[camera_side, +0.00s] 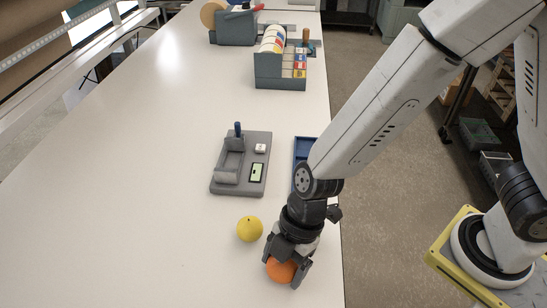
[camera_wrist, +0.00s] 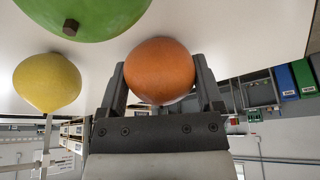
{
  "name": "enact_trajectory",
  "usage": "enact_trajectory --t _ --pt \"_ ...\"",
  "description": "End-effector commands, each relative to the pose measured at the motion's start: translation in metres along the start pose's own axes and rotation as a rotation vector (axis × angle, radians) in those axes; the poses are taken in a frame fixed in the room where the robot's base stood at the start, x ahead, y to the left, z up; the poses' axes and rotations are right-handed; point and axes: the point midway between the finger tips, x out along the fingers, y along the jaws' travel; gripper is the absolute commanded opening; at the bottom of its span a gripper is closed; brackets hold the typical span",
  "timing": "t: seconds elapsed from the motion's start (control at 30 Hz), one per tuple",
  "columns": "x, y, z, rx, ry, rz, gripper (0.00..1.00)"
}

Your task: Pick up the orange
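The orange (camera_side: 281,270) is at the near end of the table, between the fingers of my gripper (camera_side: 287,264). In the wrist view the orange (camera_wrist: 160,68) sits between the two dark fingers (camera_wrist: 160,85), with very little or no gap on either side. I cannot tell whether the fingers press on it, or whether it rests on the table. A yellow fruit (camera_side: 250,229) stands apart, to the upper left of the gripper. It also shows at the left of the wrist view (camera_wrist: 47,82).
A green fruit with a brown stem (camera_wrist: 85,12) shows in the wrist view; I cannot find it in the side view. A grey fixture (camera_side: 238,182) and a blue tray (camera_side: 300,150) lie farther up the white table (camera_side: 120,220). The table's left side is clear.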

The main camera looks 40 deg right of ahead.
Motion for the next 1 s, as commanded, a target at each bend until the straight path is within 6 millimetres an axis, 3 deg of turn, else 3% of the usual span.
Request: enact_trajectory --t 0.57,1.0 --pt "-0.008 0.001 -0.004 -0.002 0.003 0.002 0.22" --pt "-0.050 0.001 -0.021 -0.003 0.003 0.005 0.22"
